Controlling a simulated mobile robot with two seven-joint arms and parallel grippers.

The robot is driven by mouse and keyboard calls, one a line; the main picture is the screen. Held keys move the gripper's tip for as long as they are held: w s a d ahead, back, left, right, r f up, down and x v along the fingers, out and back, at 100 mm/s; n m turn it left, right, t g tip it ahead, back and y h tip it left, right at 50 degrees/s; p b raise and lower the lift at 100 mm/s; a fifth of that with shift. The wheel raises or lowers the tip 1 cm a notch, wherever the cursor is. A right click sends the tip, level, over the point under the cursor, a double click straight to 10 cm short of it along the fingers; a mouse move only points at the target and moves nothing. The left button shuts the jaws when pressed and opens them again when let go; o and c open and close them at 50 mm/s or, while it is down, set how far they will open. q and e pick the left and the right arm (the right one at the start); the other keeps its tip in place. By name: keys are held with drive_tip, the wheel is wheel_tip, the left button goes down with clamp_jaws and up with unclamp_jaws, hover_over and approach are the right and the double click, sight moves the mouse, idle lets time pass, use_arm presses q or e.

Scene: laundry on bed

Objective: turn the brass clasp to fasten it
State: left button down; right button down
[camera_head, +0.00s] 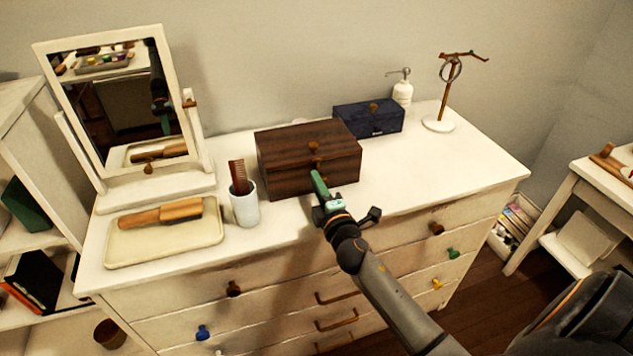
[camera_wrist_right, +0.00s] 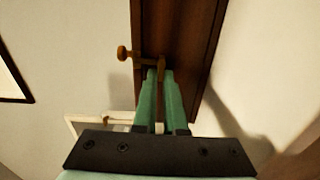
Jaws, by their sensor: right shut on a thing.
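A dark brown wooden box (camera_head: 285,160) stands on the white dresser with its lid down. A round knob (camera_head: 313,147) sits on its lid; the knob also shows in the right wrist view (camera_wrist_right: 123,52). The small brass clasp (camera_wrist_right: 161,62) is on the box front, below the knob, and is partly hidden by the fingertips. My right gripper (camera_head: 318,180) reaches in from the front, its green fingers shut on the clasp; in the right wrist view the fingertips (camera_wrist_right: 158,75) are close together at it. My left gripper is in neither view.
A white cup (camera_head: 245,208) with a comb (camera_head: 239,177) stands left of the box. A dark blue box (camera_head: 355,122), a dispenser (camera_head: 403,88) and a jewelry stand (camera_head: 438,124) stand behind right.

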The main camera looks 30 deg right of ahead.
drive_tip(key=shift+s+d+f, duration=0.1)
drive_tip(key=shift+d+f, duration=0.1)
drive_tip(key=shift+d, duration=0.1)
idle(0.4)
drive_tip(key=c, duration=1)
unclamp_jaws()
drive_tip(key=shift+r, duration=0.15)
drive_tip(key=shift+a, duration=0.1)
drive_tip(key=b+v, duration=0.1)
drive_tip(key=v, duration=1.1)
drive_tip(key=shift+s+a+b, duration=0.1)
drive_tip(key=shift+s+b, duration=0.1)
drive_tip(key=shift+b, duration=0.15)
